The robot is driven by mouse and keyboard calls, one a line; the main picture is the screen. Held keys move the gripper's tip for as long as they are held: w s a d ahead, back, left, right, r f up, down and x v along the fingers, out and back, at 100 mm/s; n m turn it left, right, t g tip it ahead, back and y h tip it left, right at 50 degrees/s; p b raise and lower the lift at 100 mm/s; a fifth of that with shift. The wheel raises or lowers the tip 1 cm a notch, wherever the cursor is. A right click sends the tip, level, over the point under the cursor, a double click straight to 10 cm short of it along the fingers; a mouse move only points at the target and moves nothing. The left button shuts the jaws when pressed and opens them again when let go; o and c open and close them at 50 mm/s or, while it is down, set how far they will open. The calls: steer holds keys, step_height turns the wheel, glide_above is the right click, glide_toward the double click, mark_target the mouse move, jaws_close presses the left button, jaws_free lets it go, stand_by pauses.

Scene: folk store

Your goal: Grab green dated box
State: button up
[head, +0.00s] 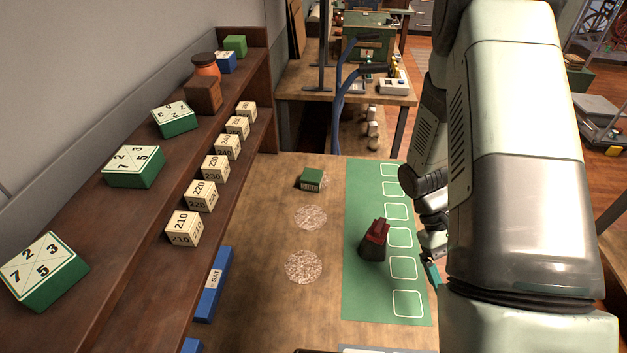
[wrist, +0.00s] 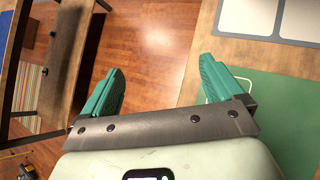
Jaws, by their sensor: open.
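Green boxes with white numbered tops stand on the upper shelf: a near one (head: 44,270), a middle one (head: 133,166) and a far one (head: 175,119). A plain green block (head: 235,46) is at the shelf's far end. My gripper (wrist: 160,88) is open and empty, its teal fingers apart over the floor beside the table edge. In the head view my arm mostly hides it.
A dark red-topped object (head: 374,240) stands on the green mat (head: 355,290), beside white outlined squares. Several numbered cream blocks (head: 200,195) line the lower shelf. A blue SAT box (head: 213,284) lies below. Two speckled discs (head: 304,267) mark the otherwise clear table middle.

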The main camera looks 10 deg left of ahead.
steer(key=w+r+n+t+h, duration=0.2)
steer(key=w+n+t+h, duration=0.3)
steer(key=w+n, duration=0.3)
step_height(320, 180, up, 5)
steer(key=n+t+y, duration=0.9)
steer(key=n+t, duration=0.7)
steer(key=n, duration=0.7)
glide_above(310, 180)
steer(key=s+a, duration=0.2)
steer(key=s, duration=0.3)
steer(key=f, duration=0.8)
steer(key=d+f, duration=0.1)
steer(key=f, duration=0.3)
steer(key=shift+d+f, duration=0.1)
steer(key=shift+f, duration=0.05)
steer(key=shift+w+f, duration=0.1)
steer(key=shift+f, duration=0.25)
steer(key=shift+w+d+f, duration=0.1)
steer(key=shift+w+f, duration=0.1)
steer(key=shift+w, duration=0.1)
steer(key=x, duration=0.6)
steer(key=shift+w+d+f, duration=0.1)
steer(key=shift+w, duration=0.15)
steer(key=c, duration=1.1)
